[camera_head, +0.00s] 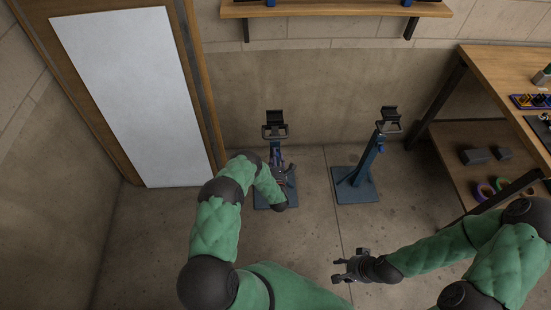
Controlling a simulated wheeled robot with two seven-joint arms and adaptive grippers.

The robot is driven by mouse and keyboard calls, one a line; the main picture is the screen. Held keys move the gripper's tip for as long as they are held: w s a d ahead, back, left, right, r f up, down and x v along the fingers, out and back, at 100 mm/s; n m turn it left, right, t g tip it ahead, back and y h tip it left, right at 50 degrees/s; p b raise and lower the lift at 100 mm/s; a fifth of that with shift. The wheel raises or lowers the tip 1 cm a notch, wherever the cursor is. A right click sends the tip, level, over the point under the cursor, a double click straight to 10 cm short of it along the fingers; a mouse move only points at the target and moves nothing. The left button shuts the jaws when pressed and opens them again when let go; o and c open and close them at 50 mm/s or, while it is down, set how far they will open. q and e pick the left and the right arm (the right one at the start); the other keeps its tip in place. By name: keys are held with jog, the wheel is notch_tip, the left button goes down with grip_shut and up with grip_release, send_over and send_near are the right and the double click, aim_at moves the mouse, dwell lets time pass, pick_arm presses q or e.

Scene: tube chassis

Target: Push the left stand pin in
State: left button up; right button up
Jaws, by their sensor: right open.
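The left stand (276,149) is a blue post on a square blue base plate (262,197), with a black holder (274,118) on top. It stands upright on the floor near the back wall. My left gripper (283,172) is at the lower part of this post, in front of it. Whether its fingers are open or shut is too small to tell. The pin is hidden or too small to make out there. My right gripper (341,269) is open and empty above the floor at the lower middle, apart from both stands.
A second blue stand (369,160) is to the right on its own base plate. A wooden workbench (499,73) with a lower shelf (470,145) is at the right. A wooden shelf (330,9) is on the back wall. The floor between is clear.

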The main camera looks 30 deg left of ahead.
dwell(0.3)
pick_arm(q)
jog(key=v, duration=1.2)
dwell(0.3)
jog(key=s+d+r+m+g+h+p, duration=0.1)
jog(key=s+d+m+g+h+p, duration=0.3)
jog(key=m, duration=0.6)
jog(key=w+d+r+m+g+h, duration=0.1)
jog(key=d+r+m+g+h, duration=0.15)
jog(key=d+m+h, duration=0.6)
jog(key=s+d+r+m+g+p, duration=0.1)
jog(key=s+r+m+g, duration=0.3)
jog(key=s+m, duration=0.5)
jog(key=s+d+r+m+g+h+p, duration=0.1)
jog(key=s+d+r+m+g, duration=0.3)
jog(key=s+m, duration=0.5)
notch_tip(320, 180, up, 2)
jog(key=shift+s+d+r+p, duration=0.3)
jog(key=shift+s+p, duration=0.4)
jog(key=shift+s, duration=0.35)
